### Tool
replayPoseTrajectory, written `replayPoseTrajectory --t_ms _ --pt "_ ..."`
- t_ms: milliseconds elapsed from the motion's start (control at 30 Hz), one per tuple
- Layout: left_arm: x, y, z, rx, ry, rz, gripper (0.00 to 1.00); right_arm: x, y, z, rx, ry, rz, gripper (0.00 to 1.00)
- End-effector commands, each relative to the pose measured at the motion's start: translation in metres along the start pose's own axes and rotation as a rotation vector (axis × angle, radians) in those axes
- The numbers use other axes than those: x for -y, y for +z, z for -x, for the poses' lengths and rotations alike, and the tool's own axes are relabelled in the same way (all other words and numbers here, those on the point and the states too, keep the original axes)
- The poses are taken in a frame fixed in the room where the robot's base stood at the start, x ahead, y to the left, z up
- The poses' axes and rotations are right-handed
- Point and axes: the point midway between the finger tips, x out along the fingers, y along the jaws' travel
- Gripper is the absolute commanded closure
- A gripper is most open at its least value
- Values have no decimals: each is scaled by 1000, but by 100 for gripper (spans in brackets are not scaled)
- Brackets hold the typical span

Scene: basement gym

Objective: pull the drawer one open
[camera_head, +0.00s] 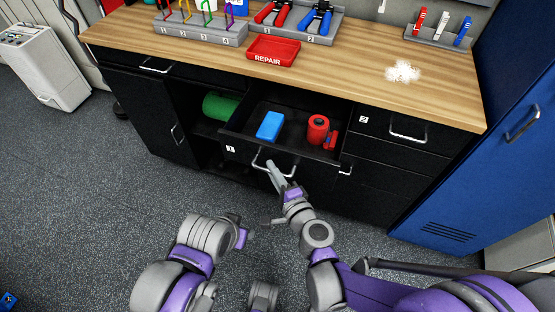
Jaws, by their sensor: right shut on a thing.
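Drawer one (240,152), black with a white "1" label, is pulled out from the workbench, and its inside shows. A blue box (270,126) and a red cylindrical thing (318,129) lie in it. My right gripper (271,168) is shut on the drawer's metal handle (257,160) at the middle of its front. My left gripper (246,233) is low over the floor, apart from the drawer, and its jaws are not clear.
The wooden worktop (350,60) holds a red REPAIR tray (273,50) and tool racks. A closed drawer labelled 2 (405,130) is at right. A blue cabinet (490,150) stands beside the bench. Grey floor (90,200) at left is mostly clear.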

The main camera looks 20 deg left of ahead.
Motion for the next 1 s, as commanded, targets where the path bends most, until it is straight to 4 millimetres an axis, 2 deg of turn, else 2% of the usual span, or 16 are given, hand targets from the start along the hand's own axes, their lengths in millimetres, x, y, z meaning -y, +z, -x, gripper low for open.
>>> replayPoseTrajectory --t_ms 200,600,633,800,1000 --pt "0 0 0 0 0 0 50 -2 6 6 -1 0 0 100" --pt "0 0 0 0 0 0 50 -2 7 7 -1 0 0 100" --pt "0 0 0 0 0 0 50 -2 7 7 -1 0 0 83" --pt "0 0 0 0 0 0 50 -2 7 7 -1 0 0 55" --pt "0 0 0 0 0 0 50 -2 7 7 -1 0 0 55"
